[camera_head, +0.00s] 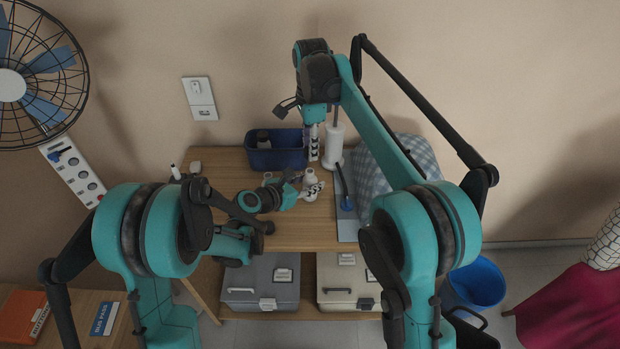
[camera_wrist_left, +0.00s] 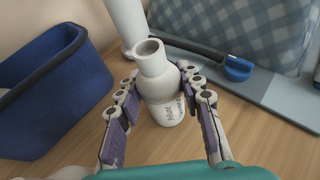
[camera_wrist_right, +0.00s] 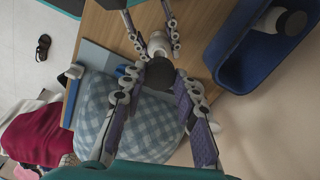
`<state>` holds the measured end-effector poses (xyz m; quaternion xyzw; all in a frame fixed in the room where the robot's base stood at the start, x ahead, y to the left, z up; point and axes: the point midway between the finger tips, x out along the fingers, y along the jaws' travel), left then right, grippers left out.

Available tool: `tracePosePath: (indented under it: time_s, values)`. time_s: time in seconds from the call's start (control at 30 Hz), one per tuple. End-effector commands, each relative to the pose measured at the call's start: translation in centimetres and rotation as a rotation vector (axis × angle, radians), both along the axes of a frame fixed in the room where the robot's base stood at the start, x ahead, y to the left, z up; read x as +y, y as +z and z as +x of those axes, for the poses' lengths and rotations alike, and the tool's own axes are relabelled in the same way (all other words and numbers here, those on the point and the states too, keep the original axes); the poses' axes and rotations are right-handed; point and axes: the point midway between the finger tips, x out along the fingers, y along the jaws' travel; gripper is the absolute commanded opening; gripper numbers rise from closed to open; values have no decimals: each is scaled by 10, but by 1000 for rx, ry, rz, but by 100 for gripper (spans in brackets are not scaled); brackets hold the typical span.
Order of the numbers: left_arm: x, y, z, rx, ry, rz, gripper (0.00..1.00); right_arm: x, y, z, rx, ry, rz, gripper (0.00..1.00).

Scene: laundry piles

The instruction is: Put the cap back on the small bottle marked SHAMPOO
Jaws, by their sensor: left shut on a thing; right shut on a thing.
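A small white bottle (camera_wrist_left: 165,108) stands upright on the wooden table with its neck open; its printing is too small to read surely. It also shows in the head view (camera_head: 310,180). My left gripper (camera_head: 306,188) is shut around its body. My right gripper (camera_wrist_right: 160,76) points down above the bottle and is shut on a dark round cap (camera_wrist_right: 160,72). In the right wrist view the cap sits in front of the bottle (camera_wrist_right: 159,44), partly hiding it. The cap looks apart from the neck, but the exact gap is hard to tell.
A blue bin (camera_head: 290,158) at the back holds a dark-capped white bottle (camera_wrist_right: 285,22). A white cylinder (camera_head: 333,145) stands close behind the small bottle. A grey board (camera_head: 346,232) with a blue-ended tool and a checkered cushion (camera_head: 375,165) lie to the right.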

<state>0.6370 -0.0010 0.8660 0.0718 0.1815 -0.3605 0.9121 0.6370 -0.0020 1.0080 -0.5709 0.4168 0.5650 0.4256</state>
Motion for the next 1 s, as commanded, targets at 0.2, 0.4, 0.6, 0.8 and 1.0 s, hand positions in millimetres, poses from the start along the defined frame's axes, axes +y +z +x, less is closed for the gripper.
tracePosePath:
  time_s: [0.2,0.4,0.6,0.8,1.0]
  values:
    - [0,0,0,0,0,0,0,0,-33,0,-8,0,4,20]
    - [0,0,0,0,0,0,0,0,-43,0,-11,0,4,20]
    - [0,0,0,0,0,0,0,0,-42,0,-11,0,4,20]
    - [0,0,0,0,0,0,0,0,-42,0,-11,0,4,20]
    - [0,0,0,0,0,0,0,0,-49,0,-11,0,4,20]
